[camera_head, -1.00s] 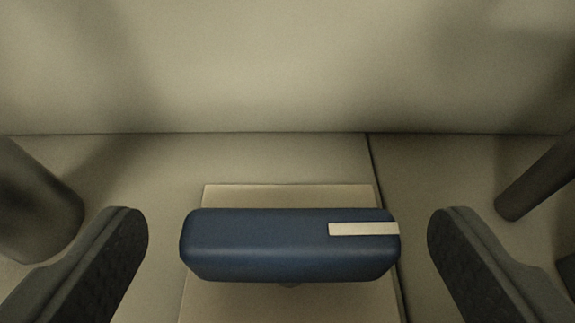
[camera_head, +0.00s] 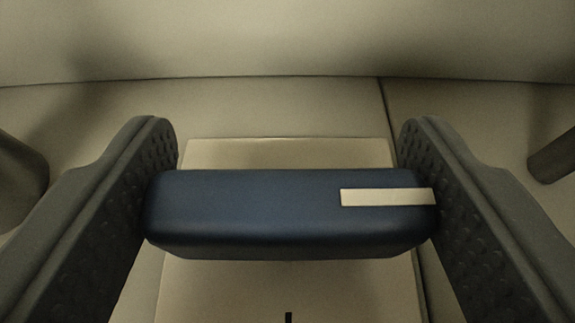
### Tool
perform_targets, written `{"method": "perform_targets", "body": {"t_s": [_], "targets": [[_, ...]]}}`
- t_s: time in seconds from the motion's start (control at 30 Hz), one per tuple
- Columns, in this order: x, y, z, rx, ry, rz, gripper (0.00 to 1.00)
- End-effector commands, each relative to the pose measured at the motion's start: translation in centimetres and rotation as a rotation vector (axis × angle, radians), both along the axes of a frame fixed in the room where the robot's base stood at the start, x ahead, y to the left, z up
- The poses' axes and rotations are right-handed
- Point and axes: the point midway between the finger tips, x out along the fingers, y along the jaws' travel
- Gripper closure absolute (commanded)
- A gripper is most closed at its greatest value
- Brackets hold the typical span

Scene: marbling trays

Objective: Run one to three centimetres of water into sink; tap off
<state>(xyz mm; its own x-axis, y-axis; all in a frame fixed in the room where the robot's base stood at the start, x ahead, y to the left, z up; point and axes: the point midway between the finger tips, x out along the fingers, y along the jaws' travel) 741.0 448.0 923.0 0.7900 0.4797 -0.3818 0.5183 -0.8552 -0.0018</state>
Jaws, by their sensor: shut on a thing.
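A dark blue bar-shaped handle (camera_head: 260,218) with rounded ends lies across the middle of the head camera view. A pale stripe (camera_head: 388,197) marks its right part. My gripper (camera_head: 290,205) is shut on the blue handle, with one textured pad against each end. Behind and below the handle is a flat beige plate (camera_head: 290,153). A small dark mark (camera_head: 289,317) shows on the plate at the bottom edge. No sink, spout or water can be made out in this view.
A plain beige wall (camera_head: 290,40) rises behind. A dark seam (camera_head: 385,105) runs down the surface right of the plate. Dark rounded shapes stand at the far left (camera_head: 18,165) and far right (camera_head: 555,150), outside my fingers.

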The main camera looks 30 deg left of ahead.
Motion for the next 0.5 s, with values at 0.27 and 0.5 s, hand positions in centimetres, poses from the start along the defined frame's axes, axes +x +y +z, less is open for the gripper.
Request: {"method": "perform_targets", "body": {"t_s": [0.27,0.5], "targets": [[-0.32,0.1,0.18,-0.004,0.002,-0.008,0.57],[-0.41,0.12,0.24,-0.009,0.008,-0.043,0.57]]}}
